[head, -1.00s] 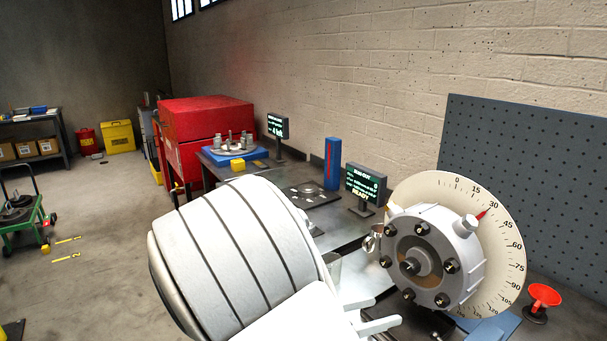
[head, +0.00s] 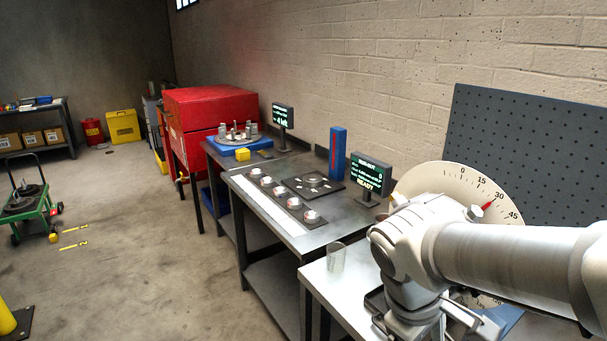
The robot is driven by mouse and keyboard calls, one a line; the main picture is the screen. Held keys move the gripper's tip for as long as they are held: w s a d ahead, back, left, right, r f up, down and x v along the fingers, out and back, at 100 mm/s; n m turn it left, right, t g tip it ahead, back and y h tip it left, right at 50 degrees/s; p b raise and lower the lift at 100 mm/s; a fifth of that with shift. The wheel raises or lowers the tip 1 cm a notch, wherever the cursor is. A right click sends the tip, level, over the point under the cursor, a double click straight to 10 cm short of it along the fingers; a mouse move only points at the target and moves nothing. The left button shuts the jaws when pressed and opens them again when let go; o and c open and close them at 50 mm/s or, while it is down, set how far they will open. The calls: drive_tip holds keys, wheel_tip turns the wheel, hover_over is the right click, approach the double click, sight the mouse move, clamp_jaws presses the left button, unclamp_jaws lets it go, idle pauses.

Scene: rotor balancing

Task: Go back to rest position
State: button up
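My arm comes in from the right edge and bends down in front of the rotor dial (head: 425,181). The arm hides the rotor hub and the lower part of the dial. The red pointer on the dial stands near 30.
The middle bench holds a strip of several weights (head: 266,181), a dark tray (head: 296,188), a blue column (head: 337,153) and a readout screen (head: 371,172). A red cabinet (head: 207,115) stands behind.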

drive_tip(key=s+a+r+m+t+y, duration=0.3)
drive_tip(key=r+m+t, duration=0.1)
drive_tip(key=r+m, duration=0.2)
drive_tip(key=shift+s+r+m, duration=0.2)
drive_tip(key=shift+r+m, duration=0.2)
drive_tip(key=shift+m, duration=0.2)
idle(0.4)
